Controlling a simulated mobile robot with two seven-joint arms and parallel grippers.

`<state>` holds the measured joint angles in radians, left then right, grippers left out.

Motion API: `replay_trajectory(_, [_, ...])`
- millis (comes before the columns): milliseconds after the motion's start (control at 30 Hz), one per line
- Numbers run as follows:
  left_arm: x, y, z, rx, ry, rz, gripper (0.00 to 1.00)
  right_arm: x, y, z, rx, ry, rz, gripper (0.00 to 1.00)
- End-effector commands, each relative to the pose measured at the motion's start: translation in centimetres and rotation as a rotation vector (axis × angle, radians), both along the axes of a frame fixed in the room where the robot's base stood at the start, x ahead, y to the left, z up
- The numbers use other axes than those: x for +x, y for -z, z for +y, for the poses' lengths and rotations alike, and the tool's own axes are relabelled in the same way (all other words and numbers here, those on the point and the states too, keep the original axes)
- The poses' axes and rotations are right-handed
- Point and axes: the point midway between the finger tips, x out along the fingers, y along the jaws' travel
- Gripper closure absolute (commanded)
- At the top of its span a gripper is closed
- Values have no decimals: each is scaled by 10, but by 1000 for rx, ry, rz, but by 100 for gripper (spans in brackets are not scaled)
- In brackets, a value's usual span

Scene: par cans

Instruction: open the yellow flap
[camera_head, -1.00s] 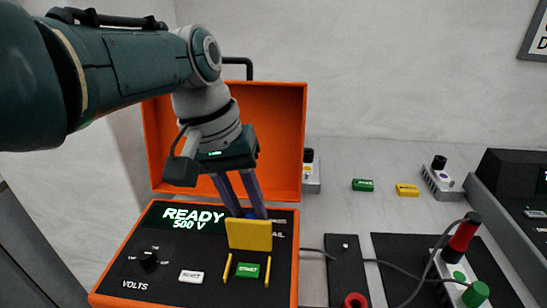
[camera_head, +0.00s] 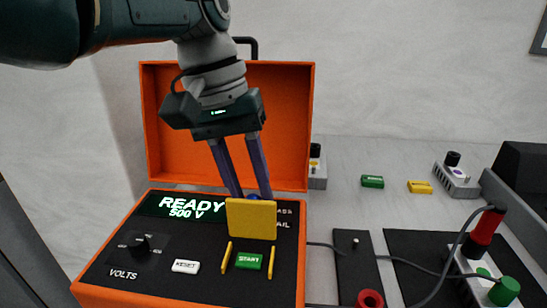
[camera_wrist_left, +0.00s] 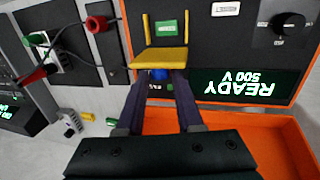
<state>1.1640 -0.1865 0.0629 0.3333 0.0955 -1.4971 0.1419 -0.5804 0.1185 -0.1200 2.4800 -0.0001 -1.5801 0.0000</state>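The yellow flap (camera_head: 251,219) stands raised on the front panel of the orange case, behind the green START button (camera_head: 249,261), which is uncovered between two yellow side rails. The flap also shows in the left wrist view (camera_wrist_left: 160,56). My left gripper (camera_head: 252,196) points down just behind the flap. Its two fingers are apart, with nothing held between them; a blue round part (camera_wrist_left: 160,74) of the panel shows in the gap. The fingertips are partly hidden by the flap in the head view, so I cannot tell whether they touch it. My right gripper is not in view.
The orange case (camera_head: 290,120) has its lid up behind my gripper. The panel has a READY 500 V display (camera_head: 185,206), a white RESET button (camera_head: 186,266) and a VOLTS knob (camera_head: 140,243). Cables and red and green plugs lie to the right.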

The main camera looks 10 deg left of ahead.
Motion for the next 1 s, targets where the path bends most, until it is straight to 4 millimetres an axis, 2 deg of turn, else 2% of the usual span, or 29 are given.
replay_trajectory(33, [0,0,0,0,0,-1,57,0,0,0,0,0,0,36])
replay_trajectory(200, [1,0,0,0,-1,-3,41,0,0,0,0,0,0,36])
replay_trajectory(467, [1,-2,0,0,-1,-5,41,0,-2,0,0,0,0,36])
replay_trajectory(567, [1,-13,2,0,-2,-4,41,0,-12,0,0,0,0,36])
replay_trajectory(800, [3,-61,12,0,-2,-7,41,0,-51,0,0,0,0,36])
replay_trajectory(1000, [4,-87,20,0,-2,-7,41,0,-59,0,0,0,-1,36])
